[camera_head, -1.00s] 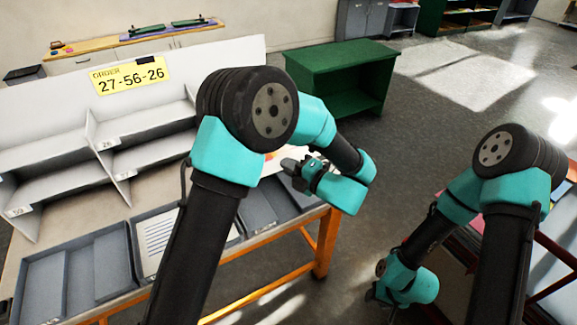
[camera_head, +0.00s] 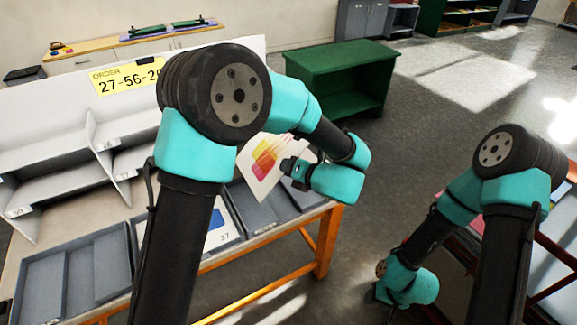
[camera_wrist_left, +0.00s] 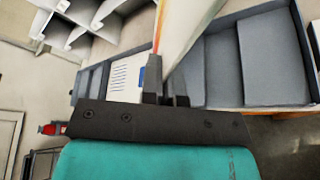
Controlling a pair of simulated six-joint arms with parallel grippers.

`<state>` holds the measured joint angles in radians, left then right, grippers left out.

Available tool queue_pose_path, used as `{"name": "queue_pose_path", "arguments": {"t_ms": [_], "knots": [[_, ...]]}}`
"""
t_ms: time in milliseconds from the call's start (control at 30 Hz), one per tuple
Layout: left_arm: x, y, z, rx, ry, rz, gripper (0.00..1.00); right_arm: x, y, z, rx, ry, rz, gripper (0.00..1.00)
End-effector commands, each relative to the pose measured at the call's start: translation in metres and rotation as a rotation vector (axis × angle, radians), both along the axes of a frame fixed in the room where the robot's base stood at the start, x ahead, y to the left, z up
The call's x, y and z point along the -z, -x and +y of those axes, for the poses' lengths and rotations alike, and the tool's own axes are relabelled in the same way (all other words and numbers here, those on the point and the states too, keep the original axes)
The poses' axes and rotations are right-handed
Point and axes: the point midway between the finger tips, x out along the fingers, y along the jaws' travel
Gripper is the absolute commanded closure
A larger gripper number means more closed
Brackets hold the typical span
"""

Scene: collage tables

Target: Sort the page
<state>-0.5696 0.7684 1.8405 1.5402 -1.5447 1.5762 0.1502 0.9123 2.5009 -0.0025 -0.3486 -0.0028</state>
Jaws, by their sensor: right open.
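A white page with a pink, orange and yellow print (camera_head: 264,160) is held up, tilted, above the table. My left gripper (camera_head: 287,166) is shut on its edge; in the left wrist view the page (camera_wrist_left: 186,30) rises from between the fingers (camera_wrist_left: 166,98). A page with text lines and a blue block (camera_head: 216,226) lies in a grey tray marked 27, partly behind my left arm. It also shows in the left wrist view (camera_wrist_left: 127,78). The order sign (camera_head: 122,76) reads 27-56-26, its end covered by my arm. My right gripper (camera_head: 373,294) is low at right, open, small in view.
Grey trays line the table's front edge; the left tray (camera_head: 70,272) and the trays at right (camera_head: 255,212) look empty. A white shelf rack (camera_head: 60,150) with numbered compartments stands behind them. A green cabinet (camera_head: 340,75) stands beyond on the floor.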

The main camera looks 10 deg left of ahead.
Motion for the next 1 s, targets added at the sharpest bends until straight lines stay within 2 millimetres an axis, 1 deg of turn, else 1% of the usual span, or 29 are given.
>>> {"name": "queue_pose_path", "arguments": {"t_ms": [167, 267, 700, 1000], "knots": [[-0.0002, 0.0, 0.0002, 0.0, 0.012, -0.008, 1.0, 0.0, 0.0, 0.0, 0.0, 0.0, 0.0, 0.57], [-0.0003, 0.0, 0.0003, 0.001, 0.061, -0.043, 1.0, 0.0, 0.0, 0.0, 0.0, 0.0, 0.0, 0.57], [-0.0003, 0.0003, 0.0005, 0.001, 0.417, -0.301, 1.0, 0.0, 0.0, 0.0, 0.0, 0.0, 0.0, 0.57], [0.0, 0.0001, 0.0002, 0.001, 0.616, -0.445, 1.0, 0.0, 0.0, 0.0, 0.0, 0.0, 0.0, 0.57]]}}
